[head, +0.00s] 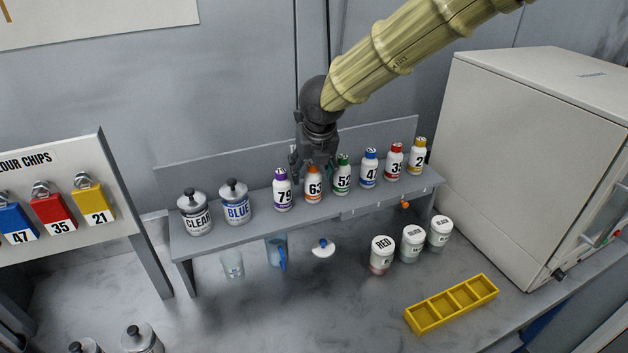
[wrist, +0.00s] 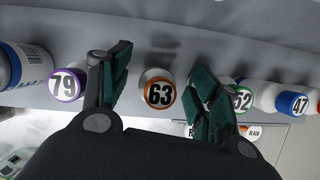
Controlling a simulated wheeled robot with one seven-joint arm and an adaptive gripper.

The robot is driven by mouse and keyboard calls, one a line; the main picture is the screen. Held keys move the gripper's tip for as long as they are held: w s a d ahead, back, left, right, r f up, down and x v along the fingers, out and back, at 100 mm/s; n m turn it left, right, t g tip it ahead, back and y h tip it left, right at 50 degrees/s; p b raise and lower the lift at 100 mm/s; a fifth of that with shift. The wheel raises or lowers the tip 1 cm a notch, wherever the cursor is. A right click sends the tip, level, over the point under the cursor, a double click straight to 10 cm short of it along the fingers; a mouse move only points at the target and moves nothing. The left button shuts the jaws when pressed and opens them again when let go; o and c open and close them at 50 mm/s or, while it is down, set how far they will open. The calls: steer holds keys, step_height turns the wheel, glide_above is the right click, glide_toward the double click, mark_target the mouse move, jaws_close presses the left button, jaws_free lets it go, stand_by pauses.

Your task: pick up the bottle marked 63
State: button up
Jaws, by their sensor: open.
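The bottle marked 63 (head: 313,186) is white with an orange cap and stands upright on the grey shelf, between bottle 79 (head: 282,190) and bottle 52 (head: 342,175). In the wrist view the bottle marked 63 (wrist: 159,91) shows its round numbered orange-rimmed top between my two fingers. My gripper (head: 314,168) is at the bottle's top in the head view, partly behind it. My gripper (wrist: 160,88) is open, with one finger on each side of the bottle. I see a gap on both sides, so it is not gripped.
Bottle 79 (wrist: 66,84) is close outside the left finger and bottle 52 (wrist: 240,98) close outside the right one. More bottles stand along the shelf (head: 245,235) to the right; CLEAR (head: 196,212) and BLUE (head: 235,203) cans stand left. A yellow tray (head: 428,321) lies on the counter.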

steer(key=shift+x, duration=1.1)
steer(key=c, duration=1.2)
steer(key=shift+o, duration=0.2)
